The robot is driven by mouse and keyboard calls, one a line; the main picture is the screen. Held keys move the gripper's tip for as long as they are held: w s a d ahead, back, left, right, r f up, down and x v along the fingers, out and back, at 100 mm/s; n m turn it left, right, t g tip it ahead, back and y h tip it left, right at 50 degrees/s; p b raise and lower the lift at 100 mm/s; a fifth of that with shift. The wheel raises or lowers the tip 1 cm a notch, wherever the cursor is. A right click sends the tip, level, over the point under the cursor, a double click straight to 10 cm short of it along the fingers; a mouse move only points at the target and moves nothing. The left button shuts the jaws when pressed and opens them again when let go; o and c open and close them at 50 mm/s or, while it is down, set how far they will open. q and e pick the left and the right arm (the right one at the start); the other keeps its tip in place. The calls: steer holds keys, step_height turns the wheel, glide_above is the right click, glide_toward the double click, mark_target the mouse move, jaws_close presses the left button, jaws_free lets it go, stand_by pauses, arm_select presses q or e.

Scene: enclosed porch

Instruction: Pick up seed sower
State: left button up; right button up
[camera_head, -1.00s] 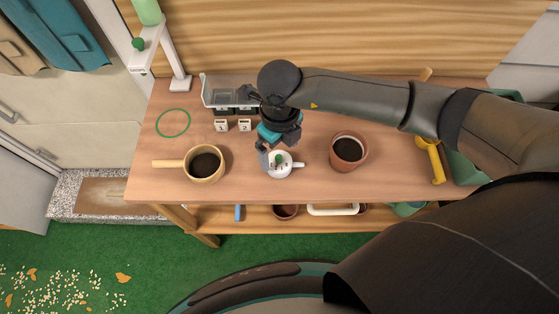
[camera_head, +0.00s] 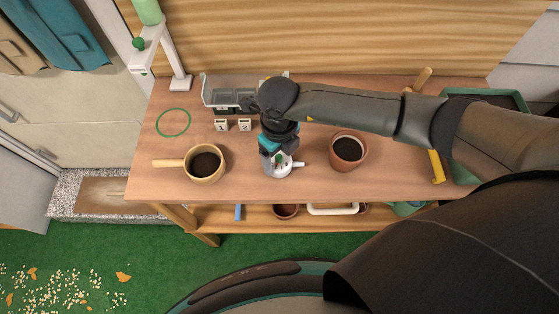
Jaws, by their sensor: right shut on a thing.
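The seed sower (camera_head: 283,171), a small white round body with a short spout pointing right and a green part on top, is on the wooden table near its front edge. My right gripper (camera_head: 274,157) reaches down over it from above and is shut on it. The wrist and fingers hide its upper left part. I cannot tell whether it is lifted off the table. My left gripper is out of view.
A terracotta pot of soil (camera_head: 348,152) stands close to the right. A handled tan pot of soil (camera_head: 205,163) stands left. Behind are two small white blocks (camera_head: 233,125), a grey tray (camera_head: 221,97) and a green ring (camera_head: 173,122). A green tray (camera_head: 487,97) is at right.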

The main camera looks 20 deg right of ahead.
steer(key=c, duration=0.3)
steer(key=shift+r, duration=0.15)
steer(key=shift+c, duration=0.2)
